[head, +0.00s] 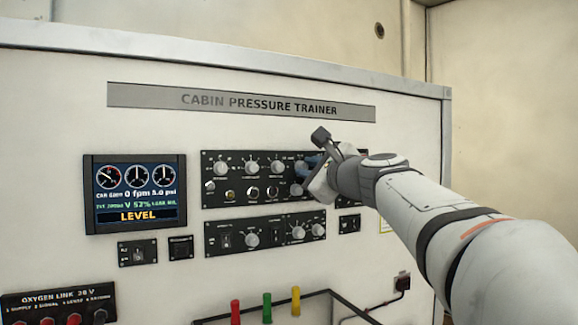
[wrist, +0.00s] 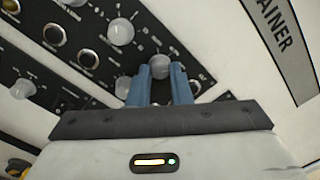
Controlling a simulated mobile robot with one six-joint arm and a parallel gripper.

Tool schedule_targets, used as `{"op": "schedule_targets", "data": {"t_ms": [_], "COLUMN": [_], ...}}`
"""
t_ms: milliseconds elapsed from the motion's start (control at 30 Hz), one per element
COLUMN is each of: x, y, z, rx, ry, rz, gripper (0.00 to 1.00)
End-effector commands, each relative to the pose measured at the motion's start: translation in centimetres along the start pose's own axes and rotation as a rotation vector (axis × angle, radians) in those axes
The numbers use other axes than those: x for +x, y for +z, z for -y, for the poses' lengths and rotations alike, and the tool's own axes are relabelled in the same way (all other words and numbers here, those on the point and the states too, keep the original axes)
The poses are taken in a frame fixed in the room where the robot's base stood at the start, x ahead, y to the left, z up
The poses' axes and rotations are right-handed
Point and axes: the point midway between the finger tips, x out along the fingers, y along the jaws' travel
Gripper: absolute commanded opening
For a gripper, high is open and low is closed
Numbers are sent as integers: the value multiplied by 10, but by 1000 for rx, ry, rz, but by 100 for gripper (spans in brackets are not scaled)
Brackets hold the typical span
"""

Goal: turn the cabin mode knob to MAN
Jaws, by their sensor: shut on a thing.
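The upper black control panel (head: 228,199) carries several round grey knobs. My gripper (head: 312,163) is at its upper right end. In the wrist view, the blue fingers of my gripper (wrist: 160,72) are shut on a round grey knob (wrist: 160,65), one on each side of it. In the head view this knob (head: 301,166) is partly hidden by the fingers. The small labels around it are too blurred to read, so I cannot tell its name or setting. Other knobs (wrist: 120,32) stand beside it on the same panel.
A display (head: 137,195) at the left reads LEVEL. A lower panel (head: 272,240) with knobs and switches sits below. Red, green and yellow handles (head: 267,308) stick up at the bottom. A title plate (head: 240,103) lies above; the wall around it is clear.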

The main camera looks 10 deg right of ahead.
Motion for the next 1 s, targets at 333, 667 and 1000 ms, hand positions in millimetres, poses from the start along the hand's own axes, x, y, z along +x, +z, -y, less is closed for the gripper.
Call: {"op": "schedule_targets", "data": {"t_ms": [333,667,1000], "x": [0,0,0], "y": [1,1,1], "z": [0,-1,-1], "rx": [250,357,372], "ry": [-10,-14,-14], "rz": [-9,-11,-12], "gripper": [0,0,0]}}
